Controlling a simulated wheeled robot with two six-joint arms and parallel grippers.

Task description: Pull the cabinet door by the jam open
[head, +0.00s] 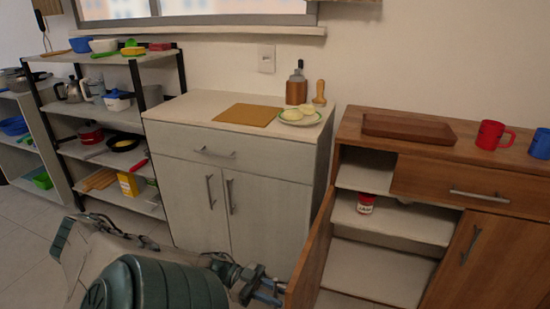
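The jam jar (366,203), red with a white label, stands on the upper shelf inside the brown cabinet (470,201) on the right. The cabinet's left door (311,254) stands swung open toward me, baring the shelves. My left gripper (268,291) is low at the bottom of the head view, just left of the open door's outer face. Its fingers are small and partly cut off near the door's edge, so I cannot tell whether they are open or closed on the handle. The door's handle is not clearly visible. My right gripper is out of view.
The cabinet's right door (470,262) and drawer (478,187) are shut. A wooden board (408,128), a red mug (492,135) and a blue mug (541,144) stand on top. A pale cabinet (243,172) stands left of the open door. Shelving (128,118) is further left.

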